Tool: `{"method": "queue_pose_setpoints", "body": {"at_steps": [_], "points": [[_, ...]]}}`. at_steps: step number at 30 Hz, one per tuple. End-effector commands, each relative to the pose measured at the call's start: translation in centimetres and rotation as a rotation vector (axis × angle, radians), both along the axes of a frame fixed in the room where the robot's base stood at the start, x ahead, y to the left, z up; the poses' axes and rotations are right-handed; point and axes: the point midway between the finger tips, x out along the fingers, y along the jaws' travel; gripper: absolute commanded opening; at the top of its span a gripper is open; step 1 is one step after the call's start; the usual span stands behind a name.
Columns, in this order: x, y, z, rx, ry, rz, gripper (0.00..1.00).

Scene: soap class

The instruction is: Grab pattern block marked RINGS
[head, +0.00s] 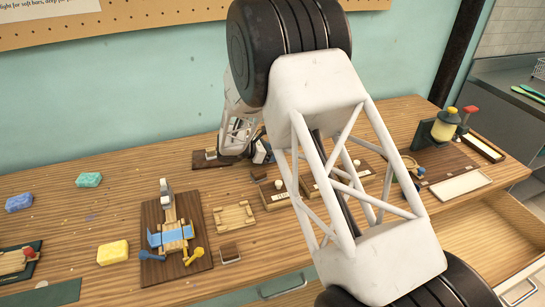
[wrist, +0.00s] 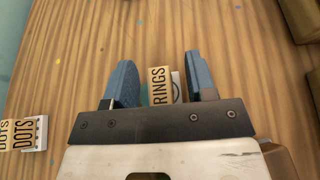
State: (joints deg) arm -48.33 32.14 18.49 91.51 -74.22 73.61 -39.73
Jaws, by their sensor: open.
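The pattern block marked RINGS (wrist: 159,88) shows in the wrist view between the two blue fingers of my gripper (wrist: 160,66). It has a tan lettered face and a pale side with part of a ring on it. My gripper is open, with a gap between the block and each finger. The block's lower part is hidden behind the dark gripper bar. In the head view my arm covers much of the middle, and I cannot make out the RINGS lettering there.
A block marked DOTS (wrist: 30,132) stands left of my gripper in the wrist view. Brown objects lie at the right edge. In the head view the bench (head: 115,220) holds a yellow sponge (head: 113,252), a wooden tray (head: 234,217) and a dark board with a blue-and-wood device (head: 172,238).

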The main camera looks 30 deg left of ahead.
Motion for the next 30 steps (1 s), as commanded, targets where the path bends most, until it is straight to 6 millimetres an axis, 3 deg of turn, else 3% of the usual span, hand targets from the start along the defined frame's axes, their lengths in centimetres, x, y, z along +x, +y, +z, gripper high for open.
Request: {"method": "queue_pose_setpoints", "body": {"at_steps": [8, 16, 25, 30], "points": [[0.0, 0.0, 0.0, 0.0, 0.0, 0.0, 0.51], [0.0, 0.0, 0.0, 0.0, 0.0, 0.0, 0.14], [0.0, 0.0, 0.2, 0.0, 0.0, 0.0, 0.14], [0.0, 0.0, 1.3, 0.002, -0.002, 0.0, 0.14]]}}
